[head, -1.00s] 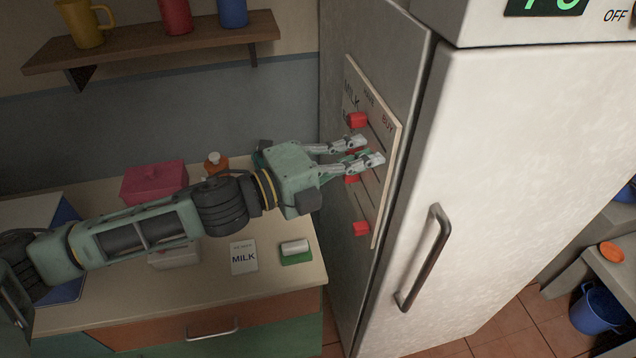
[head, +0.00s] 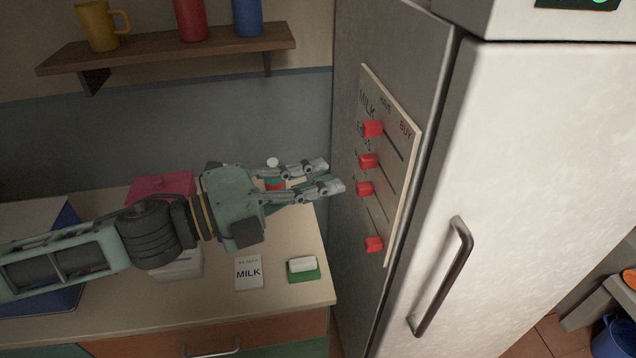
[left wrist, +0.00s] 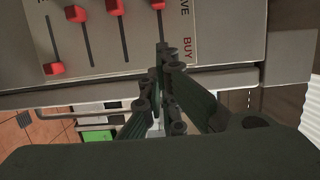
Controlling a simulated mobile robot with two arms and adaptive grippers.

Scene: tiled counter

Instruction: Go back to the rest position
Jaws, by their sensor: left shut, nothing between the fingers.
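My left gripper (head: 332,177) is in the head view, over the counter's right end and to the left of the board on the fridge side. It is shut with nothing between its fingers, and apart from the board. The left wrist view shows its fingers (left wrist: 163,85) together, with the board (left wrist: 120,40) beyond them. The board (head: 402,190) carries the words MILK, HAVE and BUY and several red sliders, one of them the top slider (head: 373,129). My right gripper is not in view.
The fridge (head: 540,180) with its long handle (head: 443,275) stands at the right. On the counter (head: 215,300) are a MILK card (head: 248,272), a green-and-white block (head: 303,269), a pink box (head: 162,186) and a white-capped bottle (head: 273,163). A shelf (head: 190,45) with mugs hangs above.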

